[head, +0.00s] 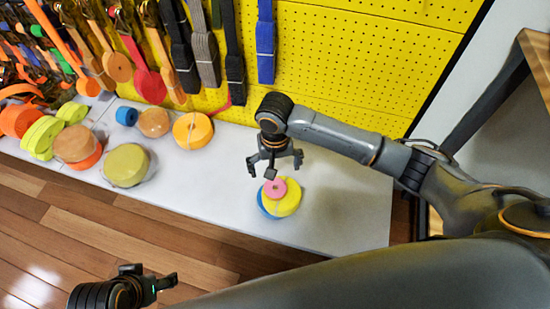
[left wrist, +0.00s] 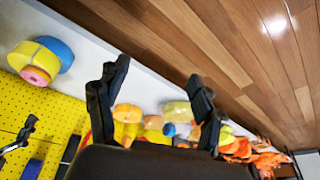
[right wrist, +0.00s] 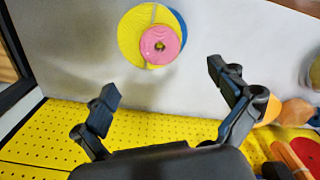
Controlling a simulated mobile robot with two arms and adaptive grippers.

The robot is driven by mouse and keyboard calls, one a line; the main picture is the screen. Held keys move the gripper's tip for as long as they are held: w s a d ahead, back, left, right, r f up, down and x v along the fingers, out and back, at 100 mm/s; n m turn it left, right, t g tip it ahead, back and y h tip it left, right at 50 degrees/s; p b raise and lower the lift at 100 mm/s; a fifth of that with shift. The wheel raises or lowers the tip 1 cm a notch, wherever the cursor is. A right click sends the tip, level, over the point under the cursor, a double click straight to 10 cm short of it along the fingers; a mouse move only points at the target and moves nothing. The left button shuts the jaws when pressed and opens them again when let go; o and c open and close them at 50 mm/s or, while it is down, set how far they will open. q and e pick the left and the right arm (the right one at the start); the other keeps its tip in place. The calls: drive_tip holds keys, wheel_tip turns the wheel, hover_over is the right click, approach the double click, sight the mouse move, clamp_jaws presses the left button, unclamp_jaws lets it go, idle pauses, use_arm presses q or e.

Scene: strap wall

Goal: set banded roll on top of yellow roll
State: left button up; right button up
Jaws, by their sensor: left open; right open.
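A bright yellow roll (head: 288,203) lies flat on the white shelf, over a blue roll (head: 264,204) that sticks out at one side. A small pink roll (head: 269,188) sits on the yellow one. In the right wrist view a pale band crosses the yellow roll (right wrist: 133,38), beside the pink roll (right wrist: 172,41). An orange roll (head: 186,137) with a pale band stripe lies further left; I cannot tell which is the task's banded roll. My right gripper (head: 275,167) is open and empty above the stack. My left gripper (head: 147,279) is open and empty over the floor.
An olive-yellow roll (head: 124,167), a tan roll (head: 154,123), a small blue roll (head: 126,116) and several green and orange rolls crowd the left shelf. Straps hang on the yellow pegboard (head: 340,60) behind. The white shelf (head: 345,215) is clear right of the stack.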

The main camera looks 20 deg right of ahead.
drive_tip(key=s+a+n+t+y, duration=0.25)
drive_tip(key=s+a, duration=0.25)
drive_tip(key=s, duration=0.4)
use_arm(q)
drive_tip(key=shift+w+f, duration=0.2)
drive_tip(key=shift+f, duration=0.25)
use_arm(e)
drive_tip(key=s+d+h, duration=0.2)
drive_tip(key=s+d, duration=0.8)
drive_tip(key=d, duration=0.2)
drive_tip(key=shift+d+f+n+t, duration=0.15)
drive_tip(key=shift+n+t, duration=0.3)
use_arm(q)
drive_tip(key=shift+d, duration=0.1)
use_arm(e)
drive_tip(key=shift+w, duration=0.1)
